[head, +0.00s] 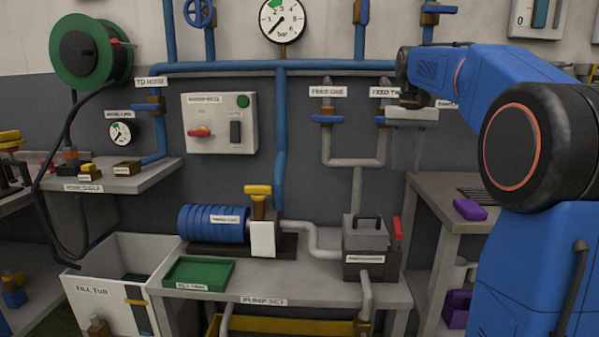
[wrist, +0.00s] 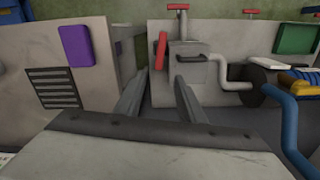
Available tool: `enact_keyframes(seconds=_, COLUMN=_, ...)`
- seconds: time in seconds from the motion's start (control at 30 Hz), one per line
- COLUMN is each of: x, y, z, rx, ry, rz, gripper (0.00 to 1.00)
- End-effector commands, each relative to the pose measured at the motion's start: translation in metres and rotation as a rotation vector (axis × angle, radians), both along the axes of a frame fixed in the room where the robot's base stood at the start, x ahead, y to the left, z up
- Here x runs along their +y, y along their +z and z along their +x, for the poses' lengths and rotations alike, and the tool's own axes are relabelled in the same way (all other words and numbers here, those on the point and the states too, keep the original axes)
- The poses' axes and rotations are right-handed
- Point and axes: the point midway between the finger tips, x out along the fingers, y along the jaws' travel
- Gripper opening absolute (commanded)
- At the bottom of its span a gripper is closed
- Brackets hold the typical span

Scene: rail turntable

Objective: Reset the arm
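My blue arm fills the right side of the head view. Its wrist end (head: 415,98) hangs in front of the wall, near the feed labels and above the gap between the pump bench and the right-hand bench. In the wrist view my gripper (wrist: 158,98) shows two grey fingers set well apart. It is open, with nothing between the fingers. The fingers point down toward the grey box with a black handle (wrist: 186,70) and its red lever (wrist: 161,50), and appear apart from both. The fingertips are hard to make out in the head view.
The pump bench (head: 320,283) holds the blue pump (head: 215,223), a green tray (head: 199,272) and the handled box (head: 366,233). A purple block (head: 469,209) lies on the right bench (head: 430,192). Pipes and valves (head: 328,119) line the wall behind my wrist.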

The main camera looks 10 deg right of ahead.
Motion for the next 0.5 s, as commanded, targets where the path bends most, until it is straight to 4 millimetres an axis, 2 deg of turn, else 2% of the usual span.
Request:
enact_keyframes(seconds=0.17, x=0.013, y=-0.003, z=-0.015, rx=-0.019, ry=0.023, rz=-0.006, gripper=0.36)
enact_keyframes(seconds=0.5, x=0.071, y=-0.039, z=-0.091, rx=-0.119, ry=0.137, rz=-0.035, gripper=0.36)
